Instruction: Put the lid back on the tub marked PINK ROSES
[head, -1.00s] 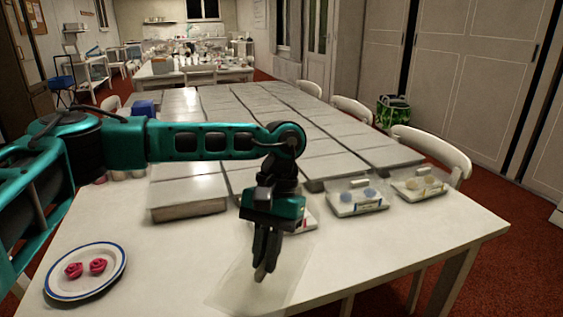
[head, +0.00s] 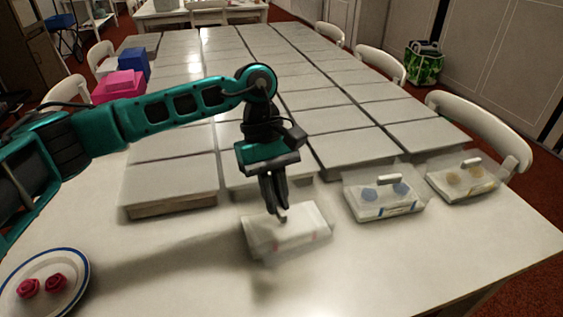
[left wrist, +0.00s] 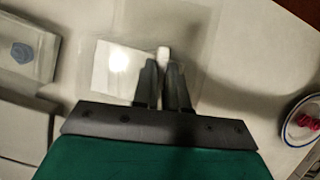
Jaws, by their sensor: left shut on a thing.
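My left gripper (head: 278,210) is shut on the small handle of a clear lid (left wrist: 195,28). In the left wrist view the fingers (left wrist: 165,85) close at the pale handle (left wrist: 162,54). The lid is over or very near a white tub (head: 300,238) with a reddish mark on its front. Blur hides whether the lid touches the tub, and the label cannot be read. The tub also shows under the clear lid in the left wrist view (left wrist: 112,68). My right gripper is not in view.
Two clear-lidded tubs stand to the right, one with blue pieces (head: 385,203) and one with yellowish pieces (head: 463,182). Flat grey boxes (head: 172,185) fill the table behind. A plate (head: 72,262) with two pink roses lies at front left.

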